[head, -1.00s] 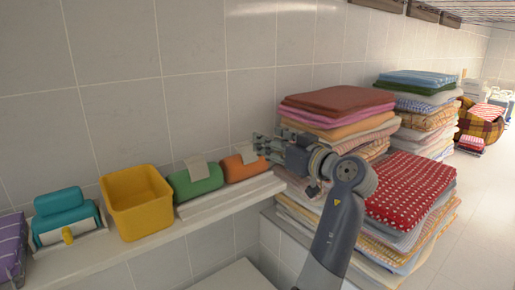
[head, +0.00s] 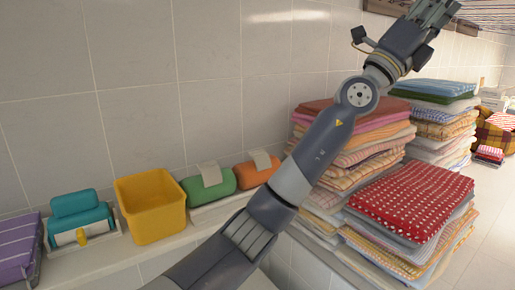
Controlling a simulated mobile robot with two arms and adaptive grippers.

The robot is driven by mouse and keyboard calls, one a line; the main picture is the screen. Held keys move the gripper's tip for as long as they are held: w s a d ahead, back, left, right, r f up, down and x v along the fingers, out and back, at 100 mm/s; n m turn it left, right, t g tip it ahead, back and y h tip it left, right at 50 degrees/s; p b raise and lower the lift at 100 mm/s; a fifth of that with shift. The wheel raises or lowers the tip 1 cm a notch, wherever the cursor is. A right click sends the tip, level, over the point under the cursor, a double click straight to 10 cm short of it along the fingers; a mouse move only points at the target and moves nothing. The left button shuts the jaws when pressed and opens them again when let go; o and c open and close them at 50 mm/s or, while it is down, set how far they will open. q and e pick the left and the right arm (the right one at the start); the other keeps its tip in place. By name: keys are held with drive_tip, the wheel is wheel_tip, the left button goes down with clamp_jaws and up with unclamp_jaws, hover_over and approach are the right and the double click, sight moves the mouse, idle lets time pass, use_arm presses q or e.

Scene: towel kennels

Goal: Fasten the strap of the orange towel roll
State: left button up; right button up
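The orange towel roll (head: 246,178) lies on the ledge at the wall, right of a green roll (head: 208,190). A pale strap flap (head: 262,160) lies over the top of the orange roll. I cannot tell whether its end is fastened, and the roll's lower right is close behind my arm in the picture. My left gripper (head: 441,10) is raised at the upper right of the head view, far from the roll. Its tips are close to the top edge, and I cannot tell whether they are apart. I see nothing held. My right gripper is not in view.
A yellow bin (head: 151,207), a teal roll on a stand (head: 80,212) and a purple striped bundle (head: 17,248) stand left of the rolls. Tall folded towel stacks (head: 415,200) stand to the right. The wall above the rolls is clear.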

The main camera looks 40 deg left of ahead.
use_arm(q)
wheel_tip(320, 180, down, 3)
drive_tip(key=w+d+m+g, duration=0.2)
drive_tip(key=m+g, duration=0.2)
drive_tip(key=m, duration=0.1)
drive_tip(key=g+y, duration=1.2)
drive_tip(key=y, duration=0.6)
approach(259, 152)
drive_tip(key=p+x, duration=0.1)
drive_tip(key=x, duration=0.6)
drive_tip(key=shift+w+f+p, duration=0.15)
drive_tip(key=shift+f+p, duration=0.15)
drive_tip(key=shift+f, duration=0.1)
